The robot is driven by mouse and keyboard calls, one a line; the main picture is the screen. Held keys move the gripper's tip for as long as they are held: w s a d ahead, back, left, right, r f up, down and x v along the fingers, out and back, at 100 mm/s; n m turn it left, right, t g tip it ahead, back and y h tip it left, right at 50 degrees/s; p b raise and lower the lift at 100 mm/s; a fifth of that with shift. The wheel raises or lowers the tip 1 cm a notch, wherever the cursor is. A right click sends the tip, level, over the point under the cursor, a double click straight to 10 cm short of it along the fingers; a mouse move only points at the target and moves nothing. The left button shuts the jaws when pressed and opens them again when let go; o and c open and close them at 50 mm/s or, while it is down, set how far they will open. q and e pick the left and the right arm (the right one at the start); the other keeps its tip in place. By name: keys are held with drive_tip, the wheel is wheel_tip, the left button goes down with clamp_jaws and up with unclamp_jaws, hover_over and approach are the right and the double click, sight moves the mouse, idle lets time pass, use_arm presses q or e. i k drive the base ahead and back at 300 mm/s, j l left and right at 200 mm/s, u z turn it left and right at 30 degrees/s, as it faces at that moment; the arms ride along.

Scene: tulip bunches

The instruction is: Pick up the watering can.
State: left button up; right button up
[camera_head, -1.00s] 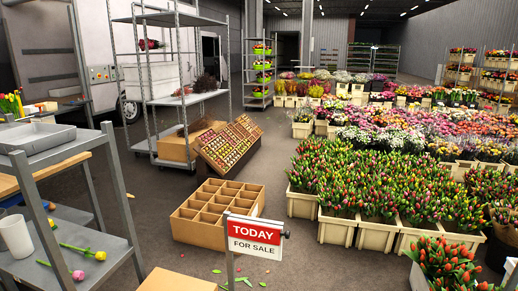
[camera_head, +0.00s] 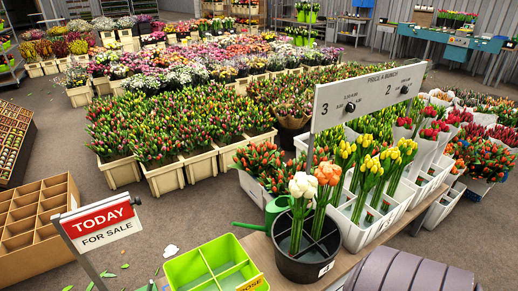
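A green item (camera_head: 277,207), which looks like the watering can, stands on the wooden table behind a dark bucket (camera_head: 310,266). A green spout-like piece points left from it, just above the table edge. The bucket and its flowers hide most of its body, so I cannot see its full shape or handle. Neither of my grippers is in view.
A bright green divided crate (camera_head: 172,275) stands left of the bucket. A white divided tray (camera_head: 357,237) with tulips is on the right under a price sign (camera_head: 368,92). A ridged grey-purple object (camera_head: 415,272) fills the lower right.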

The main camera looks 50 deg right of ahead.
sight(277, 206)
drive_tip(key=j+z, duration=0.25)
drive_tip(key=z, duration=0.2)
drive_tip(key=i+j+z, duration=0.1)
drive_tip(key=j+z, duration=0.15)
drive_tip(key=z, duration=0.2)
drive_tip(key=j+z, duration=0.3)
drive_tip(key=z, duration=0.85)
